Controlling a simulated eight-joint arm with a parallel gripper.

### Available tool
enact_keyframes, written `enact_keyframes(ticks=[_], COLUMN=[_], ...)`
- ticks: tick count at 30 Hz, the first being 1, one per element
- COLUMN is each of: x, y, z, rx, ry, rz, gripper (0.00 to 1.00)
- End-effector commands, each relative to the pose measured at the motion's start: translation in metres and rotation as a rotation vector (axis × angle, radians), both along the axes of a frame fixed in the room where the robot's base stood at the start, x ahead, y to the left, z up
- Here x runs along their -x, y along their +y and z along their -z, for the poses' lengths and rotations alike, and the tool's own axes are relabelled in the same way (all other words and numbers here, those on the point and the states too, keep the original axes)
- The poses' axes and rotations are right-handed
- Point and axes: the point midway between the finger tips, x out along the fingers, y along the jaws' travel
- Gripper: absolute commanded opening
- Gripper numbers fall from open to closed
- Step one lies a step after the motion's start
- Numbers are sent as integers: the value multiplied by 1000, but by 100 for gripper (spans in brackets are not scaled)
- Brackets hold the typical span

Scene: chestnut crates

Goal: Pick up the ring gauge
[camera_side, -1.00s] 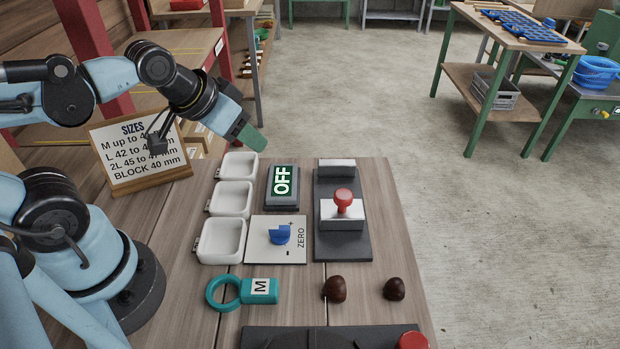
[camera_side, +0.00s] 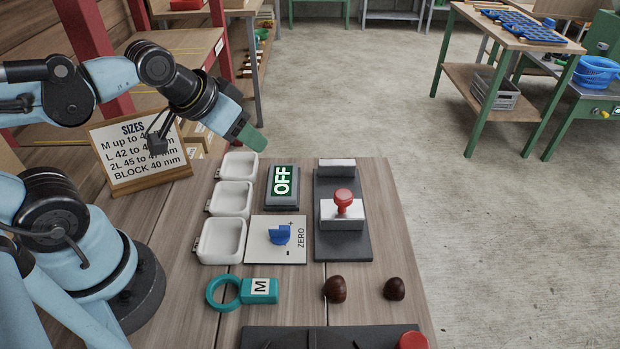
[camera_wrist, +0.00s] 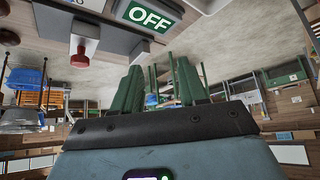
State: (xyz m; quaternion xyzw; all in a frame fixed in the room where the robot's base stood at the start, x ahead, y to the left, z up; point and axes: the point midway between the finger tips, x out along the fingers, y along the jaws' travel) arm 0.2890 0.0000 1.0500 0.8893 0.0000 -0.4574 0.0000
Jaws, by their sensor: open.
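The ring gauge (camera_side: 260,291) is teal, with a round ring on its left and a block handle marked M. It lies flat on the wooden table near the front, in the side view. My gripper (camera_side: 251,139) has green fingers and hangs in the air above the back left of the table, well apart from the gauge. In the wrist view my gripper (camera_wrist: 158,85) shows two separated green fingers with nothing between them. The gauge does not show in the wrist view.
Two chestnuts (camera_side: 335,289) lie right of the gauge. Behind it are white trays (camera_side: 221,240), a plate marked ZERO with a blue knob (camera_side: 280,235), an OFF sign (camera_side: 282,181) and a red-handled device (camera_side: 343,200). A dark block (camera_side: 310,338) stands in front.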

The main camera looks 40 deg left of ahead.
Motion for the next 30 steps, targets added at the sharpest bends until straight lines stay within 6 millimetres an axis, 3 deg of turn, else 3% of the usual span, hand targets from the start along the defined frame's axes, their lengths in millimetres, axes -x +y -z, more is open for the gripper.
enact_keyframes(ticks=[9,14,23,26,30], x=[0,0,0,3,17], y=[0,0,-2,-15,-56], z=[0,0,0,2,6], rx=[0,0,0,-1,-16], ry=[0,0,5,38,152], rz=[0,0,7,53,205], gripper=[43,64,64,64,64])
